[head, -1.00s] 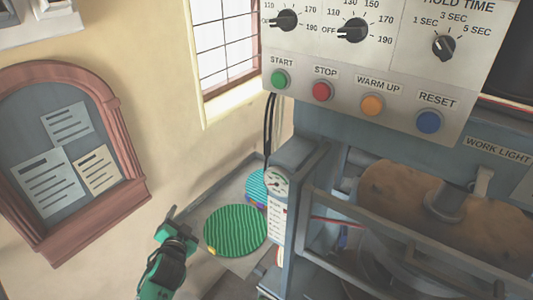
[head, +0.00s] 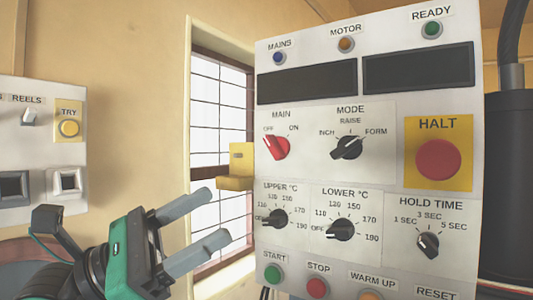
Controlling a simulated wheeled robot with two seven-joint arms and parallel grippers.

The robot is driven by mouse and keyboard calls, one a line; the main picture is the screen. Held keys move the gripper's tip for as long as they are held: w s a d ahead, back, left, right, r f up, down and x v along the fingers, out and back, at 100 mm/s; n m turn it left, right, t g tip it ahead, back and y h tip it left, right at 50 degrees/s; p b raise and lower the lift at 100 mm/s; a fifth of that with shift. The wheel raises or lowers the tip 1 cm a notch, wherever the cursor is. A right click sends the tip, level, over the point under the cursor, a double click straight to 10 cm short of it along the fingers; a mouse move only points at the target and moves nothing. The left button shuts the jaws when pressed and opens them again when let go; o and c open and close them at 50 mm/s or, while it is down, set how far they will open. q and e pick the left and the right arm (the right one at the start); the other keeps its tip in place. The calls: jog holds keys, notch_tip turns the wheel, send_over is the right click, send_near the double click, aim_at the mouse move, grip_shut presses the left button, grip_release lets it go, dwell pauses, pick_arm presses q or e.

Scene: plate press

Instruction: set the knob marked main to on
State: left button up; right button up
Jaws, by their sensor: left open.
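The red main knob (head: 277,148) is in the upper left part of the white control panel (head: 382,100), under the label MAIN. Its pointer appears turned up and left to OFF; the ON label is to the right of it. My left gripper (head: 215,216) is in front of the panel's left side, lower and left of the knob. Its two grey fingers are apart with nothing between them, and they do not touch the knob. My right gripper is not in view.
A yellow bracket (head: 238,165) sticks out at the panel's left edge, between gripper and knob. The black mode knob (head: 347,148) is right of the main knob. A red halt button (head: 438,159) is further right. A smaller switch panel (head: 45,135) hangs at the left.

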aim_at(269, 149)
pick_arm(q)
jog(key=w+a+r+m+t+y, duration=0.1)
jog(key=w+a+r+t+y, duration=0.1)
jog(key=w+r+t+y, duration=0.35)
jog(key=shift+t+y, duration=0.65)
jog(key=shift+t, duration=0.2)
jog(key=p+x, duration=0.2)
jog(key=x, duration=0.1)
jog(key=s+p+x, duration=0.1)
jog(key=p+x, duration=0.1)
jog(key=x, duration=0.2)
jog(key=d+p+x, duration=0.1)
jog(key=p+x, duration=0.1)
jog(key=x, duration=0.1)
jog(key=shift+d+r, duration=0.15)
jog(key=shift+r, duration=0.2)
jog(key=shift+p+x, duration=0.4)
jog(key=shift+x, duration=0.35)
jog(key=shift+f, duration=0.2)
jog(key=shift+c, duration=0.2)
jog(key=c, duration=0.9)
